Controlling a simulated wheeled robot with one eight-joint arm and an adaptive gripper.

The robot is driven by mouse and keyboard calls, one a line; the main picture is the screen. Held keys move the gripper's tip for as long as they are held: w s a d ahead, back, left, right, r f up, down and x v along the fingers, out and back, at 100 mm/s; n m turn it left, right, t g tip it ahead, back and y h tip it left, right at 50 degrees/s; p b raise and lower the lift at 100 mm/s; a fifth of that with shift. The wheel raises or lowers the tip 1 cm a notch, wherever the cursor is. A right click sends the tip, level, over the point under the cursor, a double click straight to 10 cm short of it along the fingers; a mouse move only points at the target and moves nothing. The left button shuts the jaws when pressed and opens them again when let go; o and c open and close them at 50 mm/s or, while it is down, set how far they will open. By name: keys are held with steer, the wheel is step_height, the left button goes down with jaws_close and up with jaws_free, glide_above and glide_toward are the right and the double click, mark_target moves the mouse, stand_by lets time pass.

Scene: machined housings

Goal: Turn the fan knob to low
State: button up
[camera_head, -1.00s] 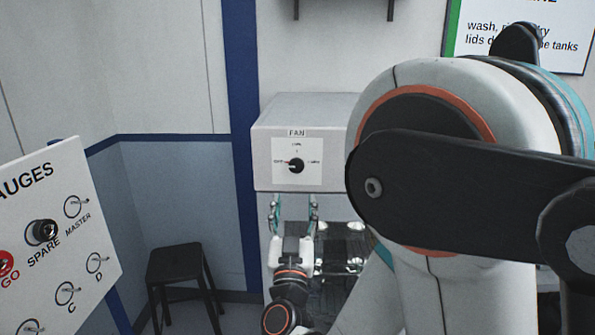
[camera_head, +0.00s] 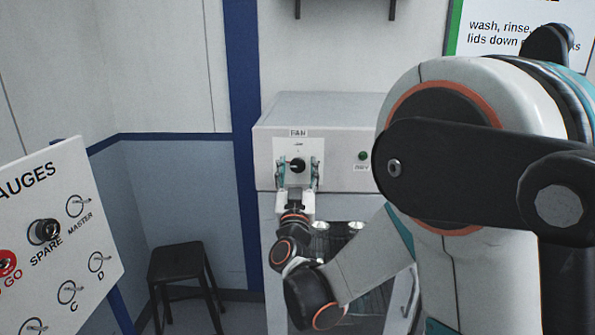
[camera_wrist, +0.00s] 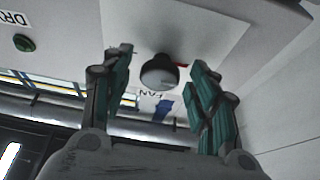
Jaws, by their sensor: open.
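The fan knob (camera_head: 297,165) is a small round black knob on a white plate under the FAN label, on the front of a white box (camera_head: 345,115). The wrist view shows the knob (camera_wrist: 159,72) upside down, with a red mark beside it on that picture's right. The small position words cannot be read now. My gripper (camera_head: 298,176) is open, its teal fingers on the left and right of the knob. In the wrist view my gripper (camera_wrist: 162,62) has visible gaps between both fingers and the knob; no contact shows.
A green button (camera_head: 362,155) sits right of the knob; it also shows in the wrist view (camera_wrist: 24,43). A gauge panel (camera_head: 55,235) stands at the left and a black stool (camera_head: 180,262) on the floor. Bright round metal items (camera_head: 338,227) lie below the box.

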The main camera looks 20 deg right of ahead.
steer(key=c, duration=1.1)
steer(key=shift+m, duration=0.3)
steer(key=m+g+h+b, duration=0.1)
steer(key=m+h, duration=0.1)
steer(key=m, duration=0.3)
steer(key=shift+a, duration=0.15)
steer(key=m+g+h, duration=0.1)
steer(key=m, duration=0.2)
steer(key=m+g+h, duration=0.1)
steer(key=m, duration=0.2)
steer(key=shift+a+r+h, duration=0.1)
steer(key=shift+h, duration=0.2)
steer(key=m+g, duration=0.1)
steer(key=m, duration=0.1)
steer(key=m+g+p, duration=0.1)
steer(key=m, duration=0.2)
steer(key=shift+r+m+g+h, duration=0.15)
steer(key=shift+m+g+h, duration=0.15)
steer(key=shift+h, duration=0.1)
steer(key=m+g+p, duration=0.2)
steer(key=m, duration=0.3)
steer(key=shift+y, duration=0.3)
